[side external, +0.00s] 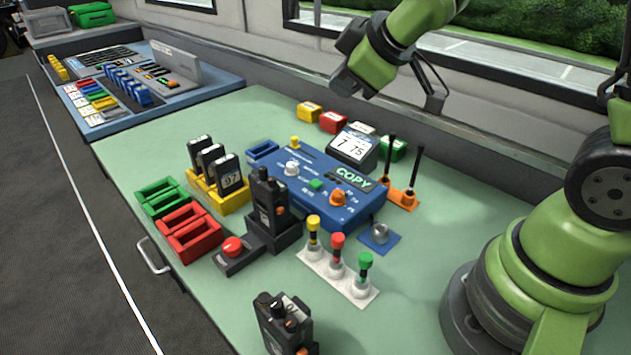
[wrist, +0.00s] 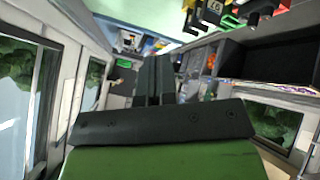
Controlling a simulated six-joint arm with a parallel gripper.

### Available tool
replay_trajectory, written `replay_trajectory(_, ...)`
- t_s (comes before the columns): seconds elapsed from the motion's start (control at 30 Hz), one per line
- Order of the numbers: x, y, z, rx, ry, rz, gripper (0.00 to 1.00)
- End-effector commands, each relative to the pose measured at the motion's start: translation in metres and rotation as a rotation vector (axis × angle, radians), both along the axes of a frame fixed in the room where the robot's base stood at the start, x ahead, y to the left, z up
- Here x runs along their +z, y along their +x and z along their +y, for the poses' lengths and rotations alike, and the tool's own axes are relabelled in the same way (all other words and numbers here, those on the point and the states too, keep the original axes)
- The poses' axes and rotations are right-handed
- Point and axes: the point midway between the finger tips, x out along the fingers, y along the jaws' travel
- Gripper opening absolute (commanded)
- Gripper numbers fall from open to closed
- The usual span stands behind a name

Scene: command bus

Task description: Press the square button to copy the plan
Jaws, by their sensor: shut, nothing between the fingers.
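A blue control box (side external: 325,216) sits on the green table with a green "COPY" display on its top. A small green square button (side external: 316,184) is on its top face, between a white knob (side external: 292,168) and an orange knob (side external: 338,198). My gripper (side external: 342,86) is high above the back of the table, well above and behind the box, touching nothing. In the wrist view its two dark fingers (wrist: 155,62) are together with nothing held. The button cannot be made out in the wrist view.
A small display (side external: 354,146) and coloured blocks stand behind the box. Radios (side external: 270,205), red trays (side external: 190,232), yellow-racked devices (side external: 216,180) and coloured plungers (side external: 337,262) surround it. Two upright black antennas (side external: 416,165) stand at its right. Windows line the back wall.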

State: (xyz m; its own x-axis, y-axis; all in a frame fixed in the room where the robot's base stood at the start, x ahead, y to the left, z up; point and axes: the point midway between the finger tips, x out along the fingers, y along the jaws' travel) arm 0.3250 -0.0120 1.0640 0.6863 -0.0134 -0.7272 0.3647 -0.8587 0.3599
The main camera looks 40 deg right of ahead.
Motion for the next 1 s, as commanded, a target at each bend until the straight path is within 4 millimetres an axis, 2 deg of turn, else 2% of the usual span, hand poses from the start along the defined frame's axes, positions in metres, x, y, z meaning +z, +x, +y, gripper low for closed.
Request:
replay_trajectory(0.03,-0.014,0.009,0.001,0.056,-0.031,0.003,0.00)
replay_trajectory(0.2,-0.049,0.032,0.009,0.242,-0.114,-0.024,0.00)
replay_trajectory(0.37,-0.070,0.041,0.016,0.350,-0.150,-0.047,0.00)
replay_trajectory(0.5,-0.076,0.043,0.019,0.386,-0.160,-0.056,0.00)
replay_trajectory(0.87,-0.077,0.043,0.019,0.388,-0.161,-0.058,0.00)
replay_trajectory(1.0,-0.085,0.043,0.019,0.389,-0.157,-0.055,0.00)
